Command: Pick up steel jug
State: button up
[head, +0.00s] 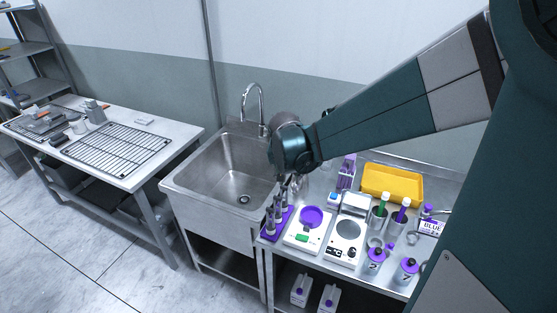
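On the steel bench to the right of the sink stand two steel vessels, one (378,219) with a green-topped item in it and one (396,226) with a purple-topped item in it. I cannot tell for sure which vessel is the steel jug; it may also be hidden behind my arm. My gripper (299,182) hangs below the dark teal wrist, above the left part of the bench near the sink's right edge. Its fingers are small and mostly hidden, so I cannot see whether they are open or hold anything. The two vessels stand apart from it, to its right.
A deep sink (226,166) with a tall faucet (254,104) lies left. The bench is crowded: a purple rack of bottles (276,221), two scales (306,231) (346,239), a yellow tray (392,184), and purple-capped bottles (375,262). A table with a wire rack (118,148) stands far left.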

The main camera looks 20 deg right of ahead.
aim_at(294, 187)
jog(key=shift+m+g, duration=0.4)
jog(key=shift+m, duration=0.4)
jog(key=w+f, duration=0.1)
jog(key=w+d+f+p, duration=0.2)
jog(key=w, duration=0.1)
jog(key=shift+w+d, duration=0.1)
jog(key=shift+d, duration=0.05)
jog(key=shift+f, duration=0.1)
jog(key=shift+x, duration=3.25)
jog(key=shift+w+d, duration=0.1)
jog(key=shift+d, duration=0.1)
jog(key=shift+x, duration=2.55)
